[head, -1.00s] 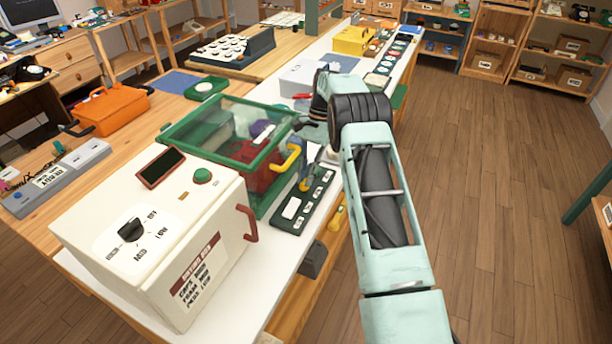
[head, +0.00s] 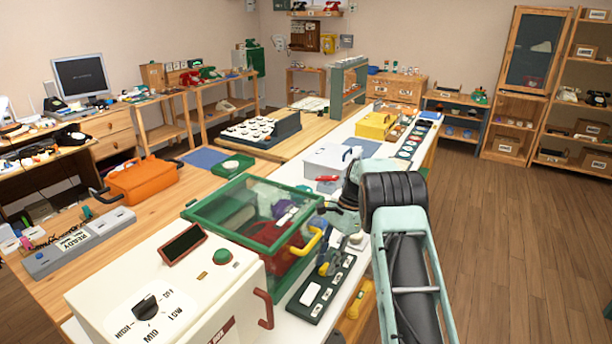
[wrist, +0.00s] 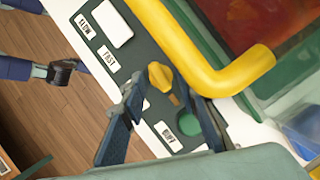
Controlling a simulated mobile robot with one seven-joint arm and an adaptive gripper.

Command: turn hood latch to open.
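The clear hood (head: 240,215) with a green frame stands on the white counter in the head view. Its curved yellow handle (head: 308,243) is on the side near my arm, and the handle crosses the wrist view (wrist: 195,50). Beside the hood lies a dark green panel (head: 308,312) with white labels. On it, in the wrist view, is a small yellow turn-knob (wrist: 160,77), which looks like the latch. My gripper (wrist: 158,92) is open above the panel, its blue fingers on either side of the knob. I cannot tell whether they touch it. A round green button (wrist: 188,124) sits nearby.
A white machine (head: 165,290) with a black dial stands front left of the hood. A grey-white box (head: 330,160) and a yellow box (head: 376,125) stand farther along the counter. An orange case (head: 142,182) is on the wooden table. The floor at right is clear.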

